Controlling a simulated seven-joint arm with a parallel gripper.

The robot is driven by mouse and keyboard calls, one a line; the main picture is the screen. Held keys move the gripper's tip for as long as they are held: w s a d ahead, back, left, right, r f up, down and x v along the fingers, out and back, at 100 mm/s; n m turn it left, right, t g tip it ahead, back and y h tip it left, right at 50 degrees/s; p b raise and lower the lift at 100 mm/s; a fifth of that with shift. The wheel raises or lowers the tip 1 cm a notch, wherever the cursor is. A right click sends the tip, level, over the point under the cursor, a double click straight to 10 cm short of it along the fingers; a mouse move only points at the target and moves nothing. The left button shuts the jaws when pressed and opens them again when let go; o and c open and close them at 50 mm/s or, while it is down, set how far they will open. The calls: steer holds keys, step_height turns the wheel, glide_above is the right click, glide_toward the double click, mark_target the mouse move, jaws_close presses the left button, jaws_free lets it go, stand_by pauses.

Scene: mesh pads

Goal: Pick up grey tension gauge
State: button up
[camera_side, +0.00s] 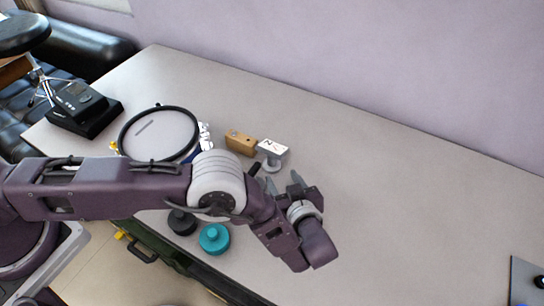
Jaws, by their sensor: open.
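The likely grey tension gauge (272,161) stands on the table, right of centre. It has a white, tilted face with a dark mark like an "N" and a rounded grey body below. My gripper (283,180) is open, its two fingers pointing toward the back of the table. The fingertips are just in front of the gauge in the picture. Nothing shows between the fingers. I cannot tell the height of the fingertips above the table.
A tan wooden block (240,142) sits close left of the gauge. A round black-rimmed mesh frame (160,135) lies farther left. A black device (82,103) is at the far left. A teal weight (214,239) and a dark one (181,222) are near the front edge.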

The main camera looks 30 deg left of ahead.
mark_target(273, 162)
steer(key=x, duration=1.1)
steer(key=shift+w+a+f, duration=0.1)
steer(key=shift+w+a, duration=0.05)
steer(key=shift+w, duration=0.1)
jaws_close()
steer(key=shift+s, duration=0.1)
stand_by(0.6)
